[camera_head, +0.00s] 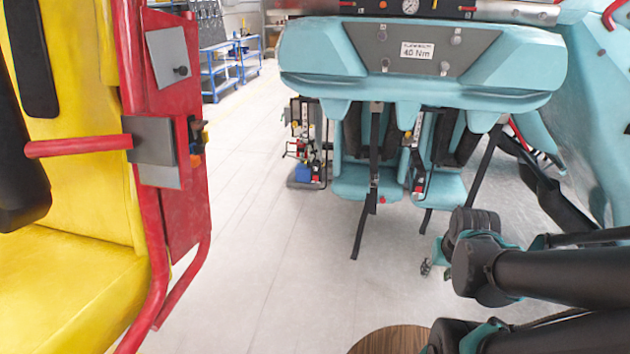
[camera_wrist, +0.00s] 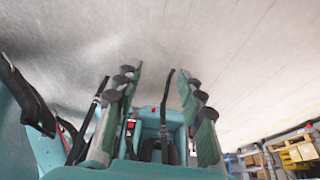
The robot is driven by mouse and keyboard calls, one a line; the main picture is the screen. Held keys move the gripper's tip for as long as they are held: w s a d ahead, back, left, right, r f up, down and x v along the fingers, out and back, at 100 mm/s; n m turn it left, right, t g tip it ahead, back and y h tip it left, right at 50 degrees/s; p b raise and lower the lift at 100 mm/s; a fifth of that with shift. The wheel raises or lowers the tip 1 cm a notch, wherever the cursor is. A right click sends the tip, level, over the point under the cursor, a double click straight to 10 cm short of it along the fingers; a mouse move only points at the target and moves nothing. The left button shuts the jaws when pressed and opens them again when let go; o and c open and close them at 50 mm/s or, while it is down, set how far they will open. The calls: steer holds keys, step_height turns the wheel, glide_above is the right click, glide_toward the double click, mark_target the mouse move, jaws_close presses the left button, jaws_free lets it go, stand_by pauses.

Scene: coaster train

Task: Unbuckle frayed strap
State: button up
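Two teal seats (camera_head: 366,184) hang under a teal train body. Dark straps (camera_head: 372,165) hang over their fronts, with loose ends below. A red buckle part (camera_head: 417,189) shows on the right seat's strap. I cannot tell which strap is frayed. My gripper (camera_head: 432,262) is at the lower right, partly hidden behind my arm, below and apart from the seats. In the wrist view my gripper (camera_wrist: 161,77) is open and empty. Beyond its fingers are a teal seat (camera_wrist: 151,122), a dark strap (camera_wrist: 166,95) and a red-marked buckle (camera_wrist: 130,125).
A yellow seat (camera_head: 75,215) with a red frame (camera_head: 187,130) stands close on the left. A large teal shell (camera_head: 595,110) is at the right. A round wooden top (camera_head: 393,342) is at the bottom. Open floor (camera_head: 255,230) lies between. Blue carts (camera_head: 225,65) stand far back.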

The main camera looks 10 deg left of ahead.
jaws_close()
stand_by(1.2)
